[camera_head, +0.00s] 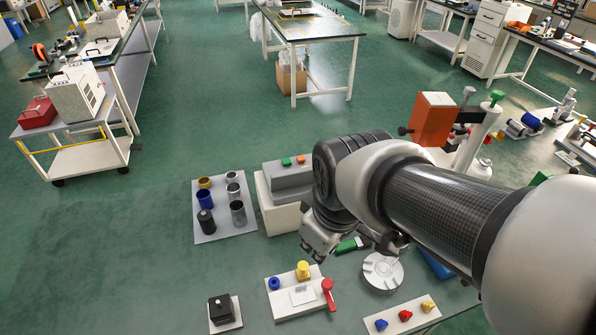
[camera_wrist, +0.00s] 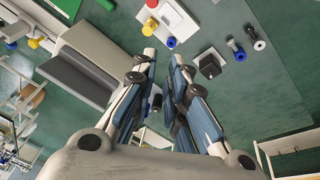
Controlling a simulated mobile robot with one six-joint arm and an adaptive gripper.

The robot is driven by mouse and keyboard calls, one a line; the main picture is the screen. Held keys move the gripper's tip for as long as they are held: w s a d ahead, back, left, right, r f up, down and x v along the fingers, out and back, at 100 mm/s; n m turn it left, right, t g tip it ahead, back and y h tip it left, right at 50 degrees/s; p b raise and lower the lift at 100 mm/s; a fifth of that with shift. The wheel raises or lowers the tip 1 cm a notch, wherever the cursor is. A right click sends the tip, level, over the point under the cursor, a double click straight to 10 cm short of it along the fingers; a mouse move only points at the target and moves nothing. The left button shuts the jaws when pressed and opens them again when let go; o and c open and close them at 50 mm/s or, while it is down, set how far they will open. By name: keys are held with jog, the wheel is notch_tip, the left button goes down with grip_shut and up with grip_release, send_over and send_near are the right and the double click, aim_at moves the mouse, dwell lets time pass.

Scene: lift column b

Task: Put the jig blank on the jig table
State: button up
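I cannot tell for sure which piece is the jig blank. A black block (camera_head: 222,309) with a small knob on top sits on a white plate at the front left; it also shows in the wrist view (camera_wrist: 209,66). The likely jig table is a white fixture plate (camera_head: 284,308) with a blue peg, a yellow knob, a red clamp and a pale square in its middle. It shows at the top of the wrist view (camera_wrist: 183,22). My gripper (camera_head: 314,254) is above and behind the fixture. Its fingers (camera_wrist: 167,70) look apart, with no held piece visible.
A grey tray (camera_head: 224,227) with several cups stands left of a grey box (camera_head: 287,181) with green and orange buttons. A round silver disc (camera_head: 383,271) and a white board (camera_head: 394,328) with three coloured knobs lie right. Open green floor is at left.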

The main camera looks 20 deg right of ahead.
jog(key=s+r+m+t, duration=0.1)
jog(key=s+r+m, duration=0.3)
jog(key=s, duration=0.3)
jog(key=shift+r+m, duration=0.2)
jog(key=shift+m, duration=0.7)
